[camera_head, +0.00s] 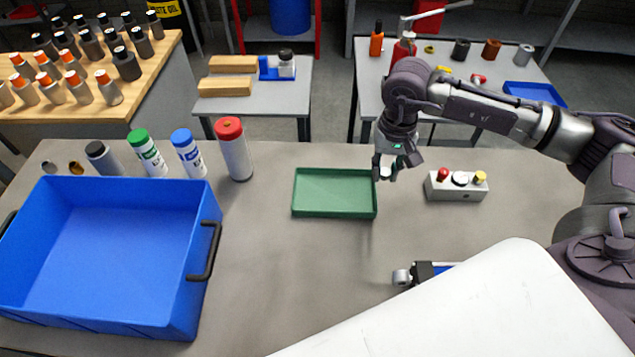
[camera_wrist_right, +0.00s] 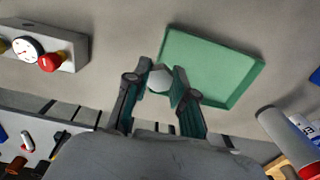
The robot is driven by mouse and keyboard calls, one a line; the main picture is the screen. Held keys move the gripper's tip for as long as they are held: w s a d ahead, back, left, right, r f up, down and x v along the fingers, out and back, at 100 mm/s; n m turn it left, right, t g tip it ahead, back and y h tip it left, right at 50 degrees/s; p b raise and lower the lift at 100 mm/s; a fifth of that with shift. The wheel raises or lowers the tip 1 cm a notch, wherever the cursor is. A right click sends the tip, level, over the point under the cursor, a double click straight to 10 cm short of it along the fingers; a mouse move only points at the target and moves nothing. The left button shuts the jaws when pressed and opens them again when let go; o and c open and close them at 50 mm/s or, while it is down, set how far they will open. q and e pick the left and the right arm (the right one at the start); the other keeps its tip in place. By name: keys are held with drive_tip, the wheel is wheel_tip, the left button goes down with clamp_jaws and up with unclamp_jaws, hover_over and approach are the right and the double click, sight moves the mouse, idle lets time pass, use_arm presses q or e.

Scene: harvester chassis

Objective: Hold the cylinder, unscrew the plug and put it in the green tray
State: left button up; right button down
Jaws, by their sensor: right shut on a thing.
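My right gripper (camera_head: 384,174) is above the bench at the right edge of the green tray (camera_head: 333,196). It is shut on a small pale plug (camera_wrist_right: 159,80), which looks six-sided in the wrist view and shows as a white spot between the fingers in the head view. The tray is empty and lies just beyond the fingers in the wrist view (camera_wrist_right: 212,68). A cylinder with a silver end (camera_head: 402,277) and a dark body lies near the front of the bench; a white panel hides the rest. My left gripper is not in view.
A blue crate (camera_head: 203,285) with black handles fills the left of the bench. Several capped canisters (camera_head: 234,150) stand behind it. A control box (camera_head: 457,189) with red and yellow knobs and a dial stands right of my gripper. Bare bench lies before the tray.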

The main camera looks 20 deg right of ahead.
drive_tip(key=p, duration=0.3)
hover_over(334, 195)
wheel_tip(334, 195, down, 6)
drive_tip(key=shift+f, duration=0.1)
wheel_tip(334, 195, down, 4)
drive_tip(key=shift+r+p, duration=0.15)
drive_tip(key=shift+p, duration=0.9)
drive_tip(key=shift+f, duration=0.2)
drive_tip(key=shift+f+b, duration=0.2)
drive_tip(key=shift+b, duration=0.15)
drive_tip(key=c, duration=1)
unclamp_jaws()
drive_tip(key=shift+r, duration=0.1)
